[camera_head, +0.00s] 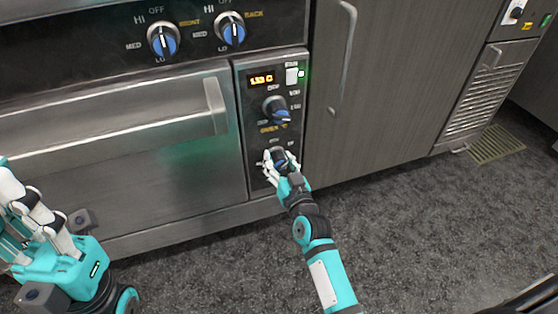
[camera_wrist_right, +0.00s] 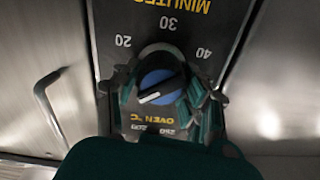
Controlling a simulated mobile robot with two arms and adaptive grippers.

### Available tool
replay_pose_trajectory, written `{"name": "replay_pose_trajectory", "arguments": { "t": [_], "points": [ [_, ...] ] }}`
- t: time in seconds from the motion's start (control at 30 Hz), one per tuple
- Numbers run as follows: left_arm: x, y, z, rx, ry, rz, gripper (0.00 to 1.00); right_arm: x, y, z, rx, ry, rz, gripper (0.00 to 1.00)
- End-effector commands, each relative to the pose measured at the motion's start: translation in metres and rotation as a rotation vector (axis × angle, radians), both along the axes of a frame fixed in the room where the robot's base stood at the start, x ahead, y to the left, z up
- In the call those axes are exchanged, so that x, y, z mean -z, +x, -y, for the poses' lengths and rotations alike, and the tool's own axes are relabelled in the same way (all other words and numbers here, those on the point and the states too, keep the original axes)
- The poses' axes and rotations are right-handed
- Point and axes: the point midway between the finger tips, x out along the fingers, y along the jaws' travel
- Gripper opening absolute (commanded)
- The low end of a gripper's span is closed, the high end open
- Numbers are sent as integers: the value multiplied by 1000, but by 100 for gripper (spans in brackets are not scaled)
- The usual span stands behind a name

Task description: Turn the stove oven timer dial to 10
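The timer dial (camera_wrist_right: 158,84) has a blue face with a white line and sits low on the stove's control panel. In the upside-down right wrist view, 20, 30 and 40 and the word MINUTES show beside it; its 10 mark is hidden. The white line lies toward the lower left there. My right gripper (camera_head: 280,160) is at this dial, with fingers on both sides of it; I cannot tell whether they press on it. My left gripper (camera_head: 38,212) is at the lower left, apart from the stove dials, partly cut off.
Two burner knobs (camera_head: 163,40) are at the upper left. The oven door handle (camera_head: 214,106) and a cabinet handle (camera_head: 346,60) flank the panel.

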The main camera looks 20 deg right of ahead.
Motion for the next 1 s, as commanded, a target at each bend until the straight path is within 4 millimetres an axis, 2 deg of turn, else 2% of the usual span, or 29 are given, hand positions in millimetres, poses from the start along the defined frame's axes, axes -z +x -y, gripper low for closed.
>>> {"name": "replay_pose_trajectory", "arguments": {
  "t": [0.03,0.2,0.33,0.5,0.8,0.83,1.0],
  "points": [
    [0,0,0,0,0,0,0,0,0,0,1,0,0,33],
    [0,0,0,0,0,0,0,0,0,1,1,0,0,11],
    [-5,-1,0,1,-2,-2,0,-3,0,1,0,29,-1,11],
    [6,-3,-2,2,-3,-52,0,-2,0,1,-1,108,-3,11],
    [7,-4,-2,3,-4,-51,0,0,0,1,-1,121,-3,11],
    [7,-4,-2,3,-4,-51,0,0,0,1,-1,121,-3,47],
    [7,-4,-2,3,-3,-51,0,0,0,1,-1,120,-3,67]
  ]
}}
